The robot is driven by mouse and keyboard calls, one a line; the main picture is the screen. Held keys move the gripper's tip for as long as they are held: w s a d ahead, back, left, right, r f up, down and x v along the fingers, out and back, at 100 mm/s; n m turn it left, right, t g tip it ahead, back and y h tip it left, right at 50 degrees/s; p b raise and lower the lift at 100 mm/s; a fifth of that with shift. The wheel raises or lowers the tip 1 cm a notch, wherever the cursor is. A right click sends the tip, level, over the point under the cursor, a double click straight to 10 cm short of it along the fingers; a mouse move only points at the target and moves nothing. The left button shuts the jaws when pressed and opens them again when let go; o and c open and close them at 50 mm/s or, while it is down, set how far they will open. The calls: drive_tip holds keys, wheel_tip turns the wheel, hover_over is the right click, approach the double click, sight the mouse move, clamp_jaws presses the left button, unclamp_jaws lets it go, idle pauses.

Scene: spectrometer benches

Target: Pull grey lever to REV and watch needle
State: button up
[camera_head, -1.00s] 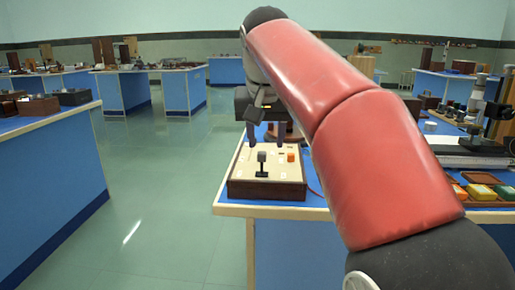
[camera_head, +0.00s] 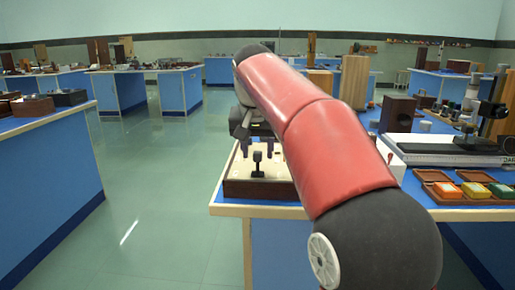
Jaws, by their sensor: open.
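A cream-topped control box (camera_head: 240,174) with dark wooden sides sits at the front left corner of the near blue bench. A dark lever (camera_head: 257,166) with a greyish block handle stands up from its top face. My gripper (camera_head: 258,148) is open over the box, with its two dark fingers apart just above and behind the lever handle in the picture. No contact with the lever can be made out. The REV mark is too small to read. No needle or dial can be made out. My red arm hides the right part of the box.
Right of my arm, the near bench holds a wooden tray (camera_head: 422,177) with coloured blocks and a dark-topped white instrument (camera_head: 440,146). A tall wooden block (camera_head: 353,82) shows behind. Another blue bench (camera_head: 50,200) is at left. Green floor (camera_head: 160,200) between is clear.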

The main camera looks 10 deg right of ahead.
clamp_jaws()
drive_tip(key=shift+a, duration=0.15)
drive_tip(key=shift+w+a+f+n+g+h, duration=0.1)
drive_tip(key=shift+w+a+n+g+h, duration=0.1)
drive_tip(key=shift+a+h, duration=0.4)
drive_tip(key=shift+w+a+n+g+h, duration=0.1)
drive_tip(key=shift+a+g+h, duration=0.15)
drive_tip(key=shift+h, duration=0.55)
drive_tip(key=shift+w+a+f+n+g+h, duration=0.2)
drive_tip(key=shift+a+h, duration=0.2)
drive_tip(key=shift+h, duration=0.15)
drive_tip(key=shift+w+a+f+n+g+h, duration=0.15)
drive_tip(key=shift+a+h, duration=0.2)
drive_tip(key=shift+h, duration=0.2)
drive_tip(key=shift+s, duration=0.1)
unclamp_jaws()
